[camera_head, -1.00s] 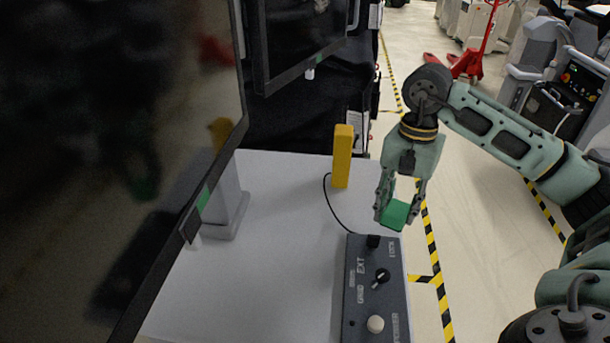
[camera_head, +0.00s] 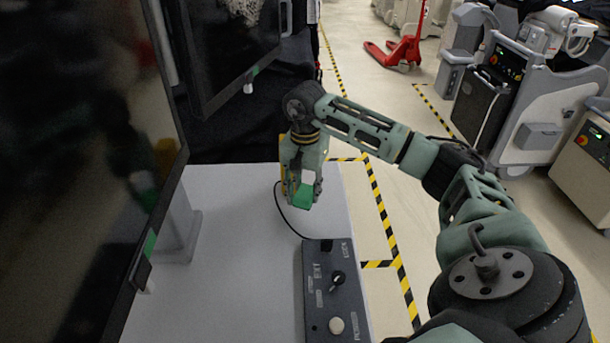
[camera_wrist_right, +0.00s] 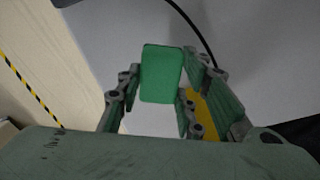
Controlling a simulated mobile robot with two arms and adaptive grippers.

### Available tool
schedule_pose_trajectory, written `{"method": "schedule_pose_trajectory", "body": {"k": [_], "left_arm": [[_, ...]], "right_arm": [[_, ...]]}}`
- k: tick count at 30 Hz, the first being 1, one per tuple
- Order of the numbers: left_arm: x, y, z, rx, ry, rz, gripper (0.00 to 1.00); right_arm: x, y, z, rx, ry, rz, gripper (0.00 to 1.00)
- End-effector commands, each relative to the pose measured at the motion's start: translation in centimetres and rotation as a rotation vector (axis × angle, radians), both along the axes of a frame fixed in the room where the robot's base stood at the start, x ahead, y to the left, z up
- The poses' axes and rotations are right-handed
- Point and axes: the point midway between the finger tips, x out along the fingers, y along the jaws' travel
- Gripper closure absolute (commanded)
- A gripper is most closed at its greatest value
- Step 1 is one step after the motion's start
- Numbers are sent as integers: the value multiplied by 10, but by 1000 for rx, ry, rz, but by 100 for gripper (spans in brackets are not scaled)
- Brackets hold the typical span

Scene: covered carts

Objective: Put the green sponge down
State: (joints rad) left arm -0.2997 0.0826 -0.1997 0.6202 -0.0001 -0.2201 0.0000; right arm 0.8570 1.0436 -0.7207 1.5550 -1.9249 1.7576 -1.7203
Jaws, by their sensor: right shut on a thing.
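The green sponge (camera_head: 303,198) is a small green block between the fingers of my right gripper (camera_head: 302,190). My right gripper is shut on it, pointing down over the far right part of the white table (camera_head: 240,220). In the right wrist view the sponge (camera_wrist_right: 161,74) shows its flat face between the two fingers (camera_wrist_right: 155,95), with the pale table top behind it. I cannot tell whether the sponge touches the table. My left gripper is not in view.
A dark control box (camera_head: 335,290) with knobs lies on the table's near right. A large monitor (camera_head: 80,170) stands at left. A yellow object (camera_head: 282,172) is partly hidden behind my right gripper; in the wrist view it shows beside a finger (camera_wrist_right: 201,112). A black cable (camera_head: 284,219) runs nearby.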

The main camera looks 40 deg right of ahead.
Motion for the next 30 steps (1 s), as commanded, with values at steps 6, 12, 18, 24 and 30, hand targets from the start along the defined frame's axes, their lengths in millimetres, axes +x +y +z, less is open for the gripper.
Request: {"method": "schedule_pose_trajectory", "body": {"k": [6, 12, 18, 24, 30], "left_arm": [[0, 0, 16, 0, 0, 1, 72], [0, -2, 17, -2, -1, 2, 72], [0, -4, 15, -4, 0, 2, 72], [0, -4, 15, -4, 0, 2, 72], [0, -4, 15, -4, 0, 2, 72]], "right_arm": [[-1, 1, -28, 1, 6, 1, 92], [0, 0, -40, -1, 2, 0, 92], [0, 0, -42, -1, 2, 0, 92], [0, 0, -42, 0, 1, 0, 54], [0, 0, -42, 0, 2, 0, 47]]}}
